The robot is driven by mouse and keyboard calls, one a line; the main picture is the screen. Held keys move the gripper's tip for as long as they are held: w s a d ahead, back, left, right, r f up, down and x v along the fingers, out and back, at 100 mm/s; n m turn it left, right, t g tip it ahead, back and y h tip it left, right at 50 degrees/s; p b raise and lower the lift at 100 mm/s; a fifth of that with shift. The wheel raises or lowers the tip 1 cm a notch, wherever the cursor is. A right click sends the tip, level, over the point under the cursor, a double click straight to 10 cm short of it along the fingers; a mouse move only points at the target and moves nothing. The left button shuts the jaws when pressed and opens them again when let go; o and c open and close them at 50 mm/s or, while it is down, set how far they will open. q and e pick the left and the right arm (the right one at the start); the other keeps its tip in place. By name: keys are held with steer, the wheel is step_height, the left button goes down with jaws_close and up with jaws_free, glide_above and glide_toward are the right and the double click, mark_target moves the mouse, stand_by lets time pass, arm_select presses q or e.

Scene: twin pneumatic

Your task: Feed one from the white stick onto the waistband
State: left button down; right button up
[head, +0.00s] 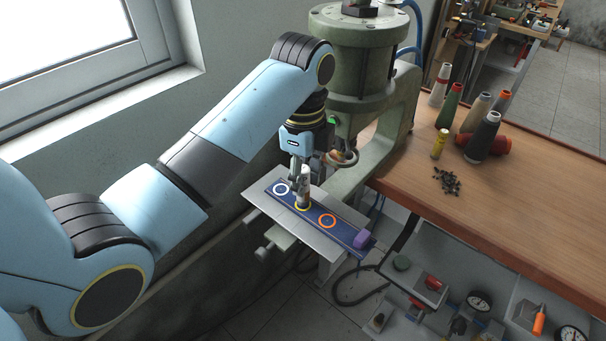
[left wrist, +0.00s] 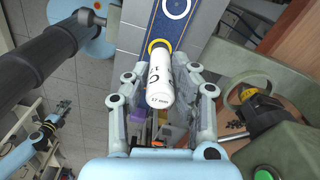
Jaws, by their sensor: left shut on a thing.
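The white stick (left wrist: 160,82) is a short white cylinder with dark print on its side. My left gripper (head: 301,178) is shut on it, with a finger on each side in the left wrist view. In the head view the white stick (head: 304,188) stands roughly upright, its lower end over the yellow ring. I cannot tell whether it touches. The waistband (head: 341,232) is a dark blue strip with a white ring (head: 280,188), the yellow ring (head: 303,206) and an orange ring (head: 327,221). The stick partly hides the yellow ring. My right gripper does not show in the head view.
The waistband lies on a grey plate (head: 262,198) under a green press (head: 358,60). A purple block (head: 363,239) sits at its right end. Thread cones (head: 483,135) and small dark pieces (head: 447,182) stand or lie on the wooden bench (head: 540,200), whose front is clear.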

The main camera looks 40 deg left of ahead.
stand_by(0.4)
arm_select(q)
steer(key=shift+f, duration=0.4)
stand_by(0.5)
stand_by(0.6)
steer(key=shift+r, duration=3)
steer(key=shift+s+d+f, duration=0.1)
